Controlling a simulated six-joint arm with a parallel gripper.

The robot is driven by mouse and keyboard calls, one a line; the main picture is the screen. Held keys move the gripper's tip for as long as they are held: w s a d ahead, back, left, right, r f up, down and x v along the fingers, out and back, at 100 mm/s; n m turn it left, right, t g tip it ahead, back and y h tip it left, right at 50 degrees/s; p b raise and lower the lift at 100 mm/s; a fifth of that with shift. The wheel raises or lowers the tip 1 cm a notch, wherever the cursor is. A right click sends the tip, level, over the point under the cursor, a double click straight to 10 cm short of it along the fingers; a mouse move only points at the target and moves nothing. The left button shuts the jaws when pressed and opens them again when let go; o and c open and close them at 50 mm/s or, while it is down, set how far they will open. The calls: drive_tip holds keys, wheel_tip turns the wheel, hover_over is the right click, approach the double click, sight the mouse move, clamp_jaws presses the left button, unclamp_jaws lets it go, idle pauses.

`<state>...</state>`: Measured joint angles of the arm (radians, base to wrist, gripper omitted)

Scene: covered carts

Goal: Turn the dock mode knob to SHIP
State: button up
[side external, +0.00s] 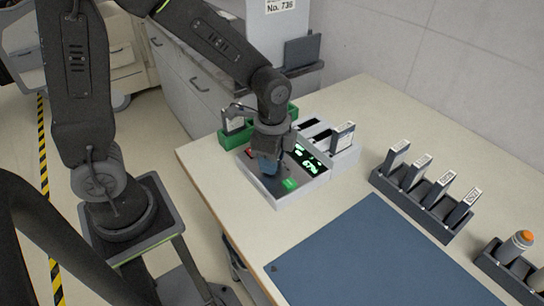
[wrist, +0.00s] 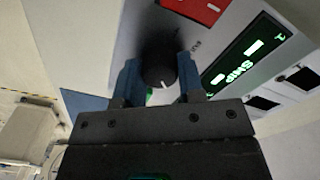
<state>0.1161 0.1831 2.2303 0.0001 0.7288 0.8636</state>
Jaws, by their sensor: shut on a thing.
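The dock (side external: 274,198) is a light grey box near the left edge of the table in the side view. Its black round mode knob (wrist: 158,62) shows in the wrist view, with a white pointer mark on its lower edge. The blue-tipped fingers of my gripper (wrist: 161,76) are shut on the knob, one on each side. In the side view my gripper (side external: 267,166) points down at the dock and hides the knob. The dock's display (wrist: 246,54) is lit green; in the wrist view its slanted text appears to read SHIP.
A green button (side external: 290,183) and a red panel (wrist: 196,8) sit on the dock near my gripper. A green holder (side external: 234,137) stands behind it. A dark rack (side external: 423,209) with several upright modules and a blue mat (side external: 370,262) lie to the right.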

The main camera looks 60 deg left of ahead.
drive_tip(key=shift+r, duration=0.1)
drive_tip(key=o, duration=0.9)
wheel_tip(320, 180, up, 14)
drive_tip(key=shift+f, duration=0.1)
idle(0.4)
drive_tip(key=s+a+n+t, duration=0.1)
drive_tip(key=s+n+t, duration=0.1)
drive_tip(key=s+n, duration=0.1)
drive_tip(key=s+a+r+n+t, duration=0.1)
drive_tip(key=s+n, duration=0.3)
drive_tip(key=s+a+n+t, duration=0.1)
drive_tip(key=s+n+t, duration=0.1)
drive_tip(key=s+n, duration=0.2)
drive_tip(key=shift+a+r+t, duration=0.25)
drive_tip(key=shift+a+t, duration=0.05)
